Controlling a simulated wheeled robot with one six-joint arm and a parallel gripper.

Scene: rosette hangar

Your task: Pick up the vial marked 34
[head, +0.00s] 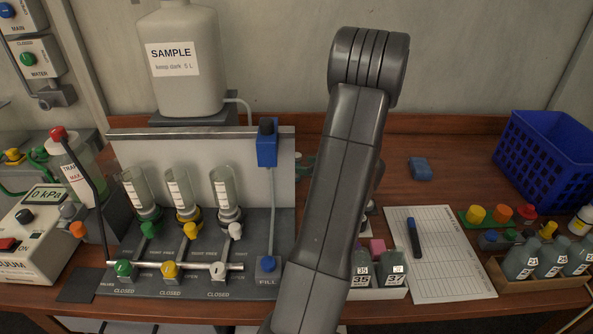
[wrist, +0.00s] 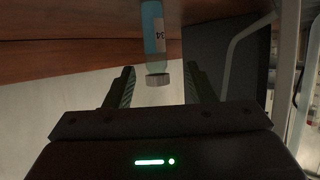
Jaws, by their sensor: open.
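In the wrist view, the vial marked 34 (wrist: 154,32) has a blue-tinted body and a pale cap (wrist: 158,80). It appears upside down in this picture. My gripper (wrist: 158,84) is open, with one finger on each side of the cap and a gap showing on both sides. In the head view my arm covers the gripper, and I cannot make out vial 34 there. Vials marked 35 (head: 361,270) and 37 (head: 393,268) stand in a white rack (head: 392,294) just right of my arm.
A filling stand (head: 190,284) with several valves and funnels is left of my arm. On the right are a paper sheet (head: 450,262) with a blue marker (head: 414,238), a rack with several vials (head: 550,262) and a blue basket (head: 545,160). A blue block (head: 420,169) lies behind.

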